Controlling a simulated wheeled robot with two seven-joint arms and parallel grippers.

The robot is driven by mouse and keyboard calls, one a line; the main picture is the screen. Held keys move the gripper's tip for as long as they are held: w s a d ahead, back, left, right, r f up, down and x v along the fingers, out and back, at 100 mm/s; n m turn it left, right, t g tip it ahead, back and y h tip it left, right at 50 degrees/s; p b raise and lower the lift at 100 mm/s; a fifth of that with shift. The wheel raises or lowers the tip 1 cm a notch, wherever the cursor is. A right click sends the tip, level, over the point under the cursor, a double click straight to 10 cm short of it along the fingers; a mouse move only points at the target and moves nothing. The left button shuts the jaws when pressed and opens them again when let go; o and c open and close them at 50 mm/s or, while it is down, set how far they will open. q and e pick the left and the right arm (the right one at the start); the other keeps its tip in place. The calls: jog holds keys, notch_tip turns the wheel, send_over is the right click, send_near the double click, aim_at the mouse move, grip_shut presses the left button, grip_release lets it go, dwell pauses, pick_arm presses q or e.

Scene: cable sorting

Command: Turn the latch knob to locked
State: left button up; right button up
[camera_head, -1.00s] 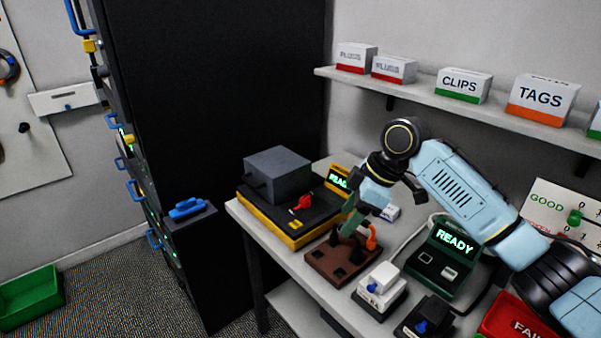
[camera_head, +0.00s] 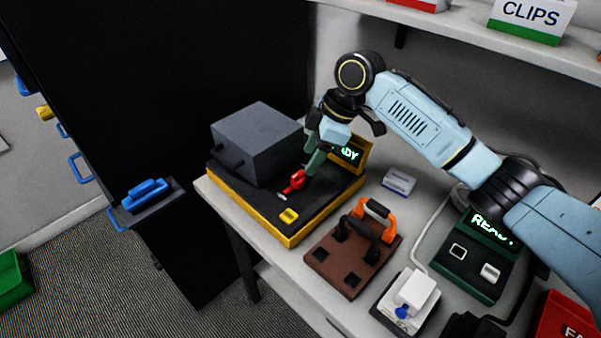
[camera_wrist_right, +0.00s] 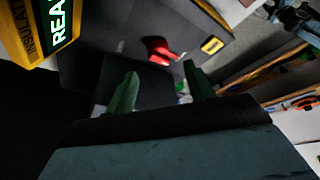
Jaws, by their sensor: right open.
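The red latch knob (camera_head: 295,181) sits on the black top of the yellow-edged tester (camera_head: 290,238), in front of the grey box-shaped cover (camera_head: 256,143). A small pale mark lies beside the knob. My right gripper (camera_head: 312,166) is just above and behind the knob in the head view. In the right wrist view its two green fingers (camera_wrist_right: 160,88) stand apart with nothing between them, and the red knob (camera_wrist_right: 160,50) lies beyond the tips. Whether a finger touches the knob is not clear. My left gripper is not in view.
A yellow button (camera_head: 289,215) sits on the tester's front corner. A lit display (camera_head: 350,153) stands behind the gripper. A brown block (camera_head: 340,265) with orange and black handles, a white device (camera_head: 412,296) and a green READY unit (camera_head: 480,260) crowd the table to the right.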

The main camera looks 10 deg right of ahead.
aim_at(301, 174)
jog(key=x, duration=0.5)
jog(key=shift+a+f+b, duration=0.1)
jog(key=shift+f+b, duration=0.2)
jog(key=shift+f, duration=0.1)
jog(key=shift+w+a+f, duration=0.1)
jog(key=shift+a+f, duration=0.05)
jog(key=shift+f, duration=0.2)
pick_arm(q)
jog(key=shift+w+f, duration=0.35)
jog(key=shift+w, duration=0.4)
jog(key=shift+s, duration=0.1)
pick_arm(e)
jog(key=c, duration=0.9)
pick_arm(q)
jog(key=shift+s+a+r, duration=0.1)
pick_arm(e)
jog(key=shift+c, duration=0.3)
